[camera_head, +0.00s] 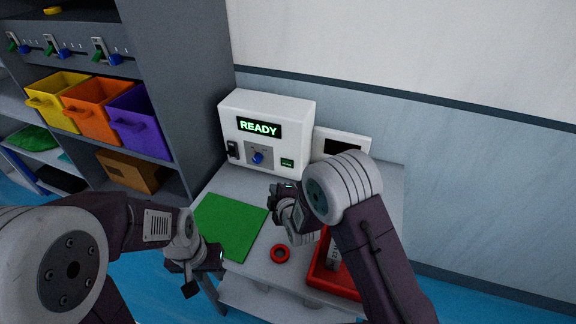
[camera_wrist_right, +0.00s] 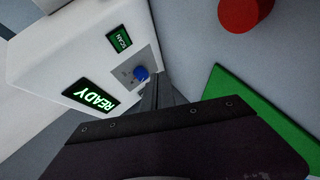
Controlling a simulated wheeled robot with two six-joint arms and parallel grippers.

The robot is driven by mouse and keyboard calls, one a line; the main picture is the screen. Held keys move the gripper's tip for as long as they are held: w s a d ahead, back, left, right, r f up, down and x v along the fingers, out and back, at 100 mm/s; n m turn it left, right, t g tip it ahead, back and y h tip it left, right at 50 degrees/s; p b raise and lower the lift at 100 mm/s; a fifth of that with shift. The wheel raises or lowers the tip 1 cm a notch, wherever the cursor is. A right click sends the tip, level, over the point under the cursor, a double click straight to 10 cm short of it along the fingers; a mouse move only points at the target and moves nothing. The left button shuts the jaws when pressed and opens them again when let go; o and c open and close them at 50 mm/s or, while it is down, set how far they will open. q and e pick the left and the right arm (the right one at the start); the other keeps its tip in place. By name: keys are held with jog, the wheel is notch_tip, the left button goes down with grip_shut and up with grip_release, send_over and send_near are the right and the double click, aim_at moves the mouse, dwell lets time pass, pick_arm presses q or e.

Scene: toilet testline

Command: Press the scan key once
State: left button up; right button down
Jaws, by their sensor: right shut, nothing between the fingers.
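The white box (camera_head: 268,115) stands on the table with a lit READY display (camera_head: 259,127). The scan key (camera_head: 287,162) is a small green key at the lower right of its front, right of a blue knob (camera_head: 257,158). In the right wrist view the scan key (camera_wrist_right: 119,40) is labelled SCAN, near the blue knob (camera_wrist_right: 141,73). My right gripper (camera_head: 276,189) is shut and empty, just in front of and below the key, apart from it in the head view. My left gripper (camera_head: 190,288) looks shut and empty, low beside the table's left edge.
A second white device (camera_head: 352,139) stands right of the box. Shelves with yellow, orange and purple bins (camera_head: 137,120) stand at the left.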

aim_at(287, 164)
jog(key=shift+w, duration=0.1)
jog(key=shift+w, duration=0.1)
jog(key=w+d, duration=0.1)
jog(key=w, duration=0.3)
jog(key=w+d, duration=0.1)
jog(key=w, duration=0.1)
jog(key=shift+d+f, duration=0.1)
jog(key=shift+d, duration=0.25)
jog(key=shift+w+d, duration=0.2)
jog(key=shift+w, duration=0.3)
jog(key=shift+w+d, duration=0.15)
jog(key=shift+w, duration=0.3)
dwell(1.1)
jog(key=shift+w+d+b, duration=0.15)
jog(key=shift+w+b, duration=0.2)
